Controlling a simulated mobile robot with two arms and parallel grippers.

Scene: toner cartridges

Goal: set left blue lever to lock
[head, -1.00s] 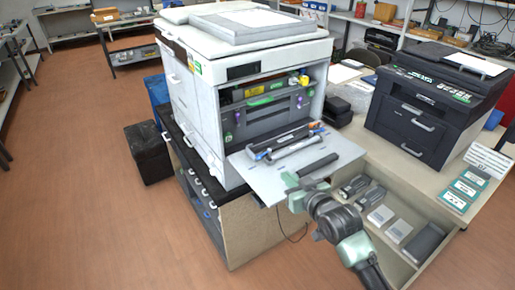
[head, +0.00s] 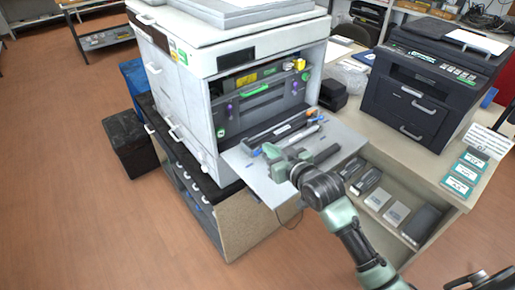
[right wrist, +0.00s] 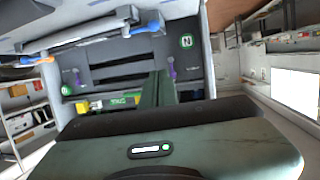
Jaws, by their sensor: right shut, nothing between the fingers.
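The open white printer (head: 205,75) shows a dark inner panel with two small blue-purple levers. The left lever (head: 229,108) sits above a round green mark at the panel's left end; the right lever (head: 299,92) is at the other end. The right wrist view looks upside down, so the left lever (right wrist: 171,67) shows on its right, close beyond the fingertips. My right gripper (head: 272,153) is shut and empty, over the lowered front flap, apart from the panel. Its closed fingers (right wrist: 158,88) point at the panel. My left gripper is not in view.
Blue-ended tubes (head: 290,135) lie on the flap (head: 262,183) between my right gripper and the panel. A black cartridge (head: 326,153) lies beside the gripper. A shelf with several boxes (head: 397,213) is below right. A black printer (head: 430,90) stands on the counter.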

